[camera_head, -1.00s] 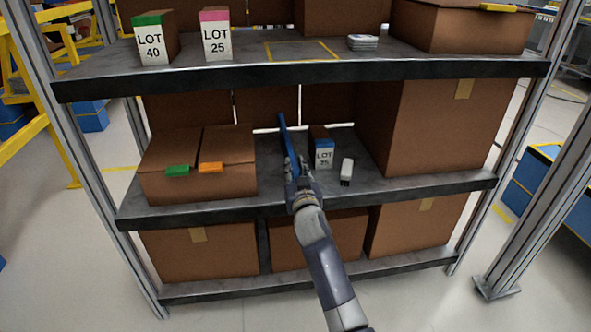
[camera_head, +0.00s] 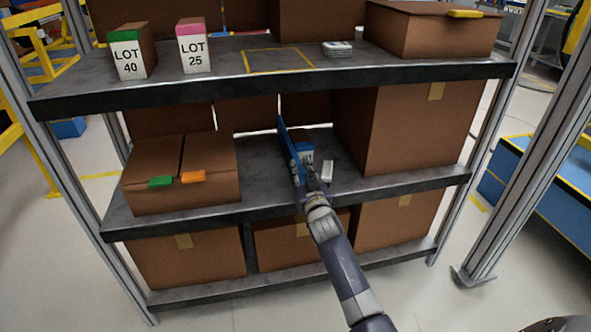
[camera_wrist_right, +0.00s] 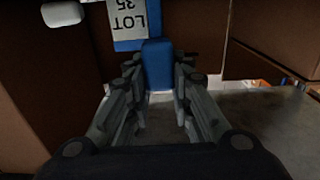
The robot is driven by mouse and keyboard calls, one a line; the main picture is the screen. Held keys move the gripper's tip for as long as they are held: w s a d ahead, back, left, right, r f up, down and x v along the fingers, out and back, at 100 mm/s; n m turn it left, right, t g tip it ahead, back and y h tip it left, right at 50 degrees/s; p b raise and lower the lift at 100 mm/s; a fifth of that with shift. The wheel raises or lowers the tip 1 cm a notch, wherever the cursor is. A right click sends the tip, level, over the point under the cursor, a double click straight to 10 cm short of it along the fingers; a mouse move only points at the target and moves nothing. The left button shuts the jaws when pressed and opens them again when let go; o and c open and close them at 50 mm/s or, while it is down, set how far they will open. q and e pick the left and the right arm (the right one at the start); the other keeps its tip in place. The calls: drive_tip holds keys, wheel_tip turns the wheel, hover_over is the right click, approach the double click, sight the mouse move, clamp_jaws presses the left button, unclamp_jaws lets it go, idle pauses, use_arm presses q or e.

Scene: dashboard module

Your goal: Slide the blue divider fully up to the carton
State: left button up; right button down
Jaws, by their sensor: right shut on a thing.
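The blue divider (camera_head: 284,138) stands upright on the middle shelf. It also shows end-on in the right wrist view (camera_wrist_right: 158,66). My right gripper (camera_head: 307,182) is shut on its front end; the fingers (camera_wrist_right: 158,95) lie on both sides of it. Just right of the divider stands the small blue-topped LOT 35 carton (camera_head: 306,153), partly hidden by the divider and gripper; its label shows upside down in the wrist view (camera_wrist_right: 127,18). The divider looks very close to this carton; I cannot tell whether they touch. My left gripper is not in view.
A small white item (camera_head: 327,171) lies right of my right gripper. A large brown carton (camera_head: 420,130) fills the shelf's right side. A brown box with green and orange tabs (camera_head: 180,190) stands at the left. Bare shelf (camera_head: 258,175) lies between that box and the divider.

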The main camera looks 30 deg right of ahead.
drive_tip(key=shift+d, duration=0.2)
drive_tip(key=c, duration=1.7)
unclamp_jaws()
drive_tip(key=o, duration=0.3)
drive_tip(key=shift+s+d, duration=0.1)
drive_tip(key=shift+d, duration=0.05)
drive_tip(key=shift+s+a, duration=0.2)
drive_tip(key=v, duration=1.1)
drive_tip(key=shift+s, duration=0.3)
